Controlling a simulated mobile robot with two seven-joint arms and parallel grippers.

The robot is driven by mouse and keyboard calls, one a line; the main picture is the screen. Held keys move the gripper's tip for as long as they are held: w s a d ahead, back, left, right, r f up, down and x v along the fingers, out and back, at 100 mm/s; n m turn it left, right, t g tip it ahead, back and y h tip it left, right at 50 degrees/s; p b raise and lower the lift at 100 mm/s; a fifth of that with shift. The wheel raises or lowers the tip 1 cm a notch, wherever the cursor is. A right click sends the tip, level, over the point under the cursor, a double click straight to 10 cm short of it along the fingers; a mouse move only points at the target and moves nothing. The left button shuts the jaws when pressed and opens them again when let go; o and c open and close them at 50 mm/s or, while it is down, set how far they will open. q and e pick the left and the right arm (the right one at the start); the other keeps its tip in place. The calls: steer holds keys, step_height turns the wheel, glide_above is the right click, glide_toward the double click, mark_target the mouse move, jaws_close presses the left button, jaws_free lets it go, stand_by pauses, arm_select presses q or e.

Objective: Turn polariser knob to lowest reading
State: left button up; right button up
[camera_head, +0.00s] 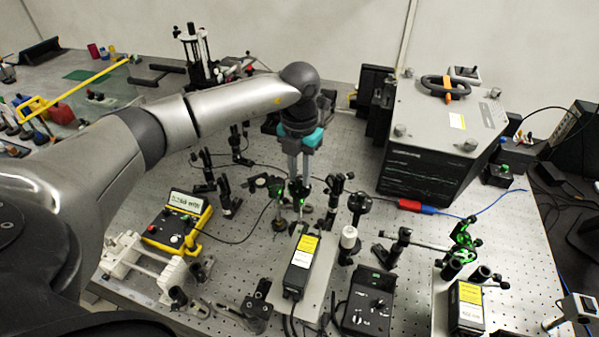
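My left arm reaches in from the left over the bench. My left gripper (300,183) points straight down, with its two long grey fingers below a teal-banded wrist. The fingertips are at the top of a small dark post-mounted optic (301,193) with a green glint, in the middle of the bench. A polariser knob cannot be made out clearly there, and the fingertips hide part of the mount. Whether the fingers grip anything cannot be told. A yellow meter (177,222) with a lit display stands left of the optic; its digits are too small to read. My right gripper is out of view.
A laser box with a yellow label (301,262) stands in front of the gripper. A black control box (368,303) and a white-topped post (348,238) are to its right. A large grey-topped instrument (435,140) fills the back right. Several posts crowd the left side.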

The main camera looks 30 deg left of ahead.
mark_target(299, 178)
arm_select(q)
steer(key=o, duration=0.3)
steer(key=shift+o, duration=0.2)
step_height(299, 178, up, 15)
steer(key=b, duration=0.1)
steer(key=shift+b, duration=0.3)
steer(key=shift+r, duration=0.1)
stand_by(0.3)
